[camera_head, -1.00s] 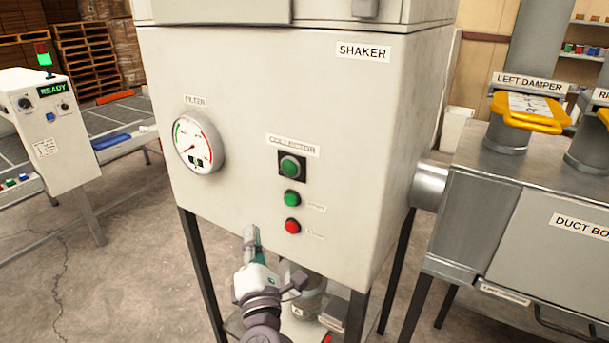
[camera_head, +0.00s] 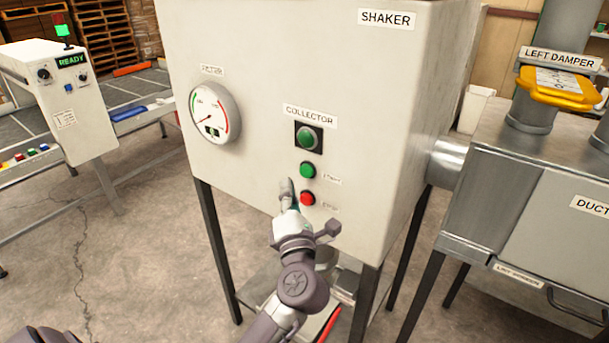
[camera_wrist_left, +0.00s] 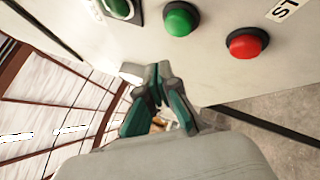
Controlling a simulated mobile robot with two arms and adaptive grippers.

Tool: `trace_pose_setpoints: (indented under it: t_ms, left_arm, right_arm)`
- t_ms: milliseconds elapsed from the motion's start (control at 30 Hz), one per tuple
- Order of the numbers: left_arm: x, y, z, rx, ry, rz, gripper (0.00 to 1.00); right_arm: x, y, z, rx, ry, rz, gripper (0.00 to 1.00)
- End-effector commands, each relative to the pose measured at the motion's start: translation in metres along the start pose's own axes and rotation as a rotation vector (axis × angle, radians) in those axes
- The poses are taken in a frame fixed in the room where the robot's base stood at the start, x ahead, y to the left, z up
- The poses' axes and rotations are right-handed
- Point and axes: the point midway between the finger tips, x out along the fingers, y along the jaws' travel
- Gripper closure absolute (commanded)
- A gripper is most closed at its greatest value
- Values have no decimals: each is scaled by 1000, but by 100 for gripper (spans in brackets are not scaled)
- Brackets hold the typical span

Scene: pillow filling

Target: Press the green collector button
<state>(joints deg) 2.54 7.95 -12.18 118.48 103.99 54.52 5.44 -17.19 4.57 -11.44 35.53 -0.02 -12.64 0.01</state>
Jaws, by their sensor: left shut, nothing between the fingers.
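The collector panel (camera_head: 260,110) has a green lamp or button in a black square bezel (camera_head: 308,139) under the COLLECTOR label (camera_head: 310,116). Below it are a green button (camera_head: 307,170), labelled START, and a red button (camera_head: 307,199). My left gripper (camera_head: 287,187) is shut and empty, with its fingertips left of the red button and a little below the green one. In the left wrist view the closed fingertips (camera_wrist_left: 157,75) lie below the green button (camera_wrist_left: 180,19) and left of the red button (camera_wrist_left: 247,43); contact with the panel cannot be told. My right gripper does not show.
A round filter gauge (camera_head: 214,113) is left of the buttons on the same white cabinet. A grey duct box (camera_head: 545,185) with a yellow-handled damper (camera_head: 560,88) stands at right. A white console reading READY (camera_head: 72,62) stands at left.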

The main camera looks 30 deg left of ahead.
Motion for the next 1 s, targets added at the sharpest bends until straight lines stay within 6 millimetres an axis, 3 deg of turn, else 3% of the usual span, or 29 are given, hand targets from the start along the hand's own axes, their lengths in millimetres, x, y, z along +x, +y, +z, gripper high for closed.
trace_pose_setpoints:
  t_ms: [300, 1000]
  left_arm:
    - [18, -13, 14, -1, 0, 0, 100]
    - [19, -14, 15, -1, -1, 1, 100]
  right_arm:
    - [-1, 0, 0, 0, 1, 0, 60]
    - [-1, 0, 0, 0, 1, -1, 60]
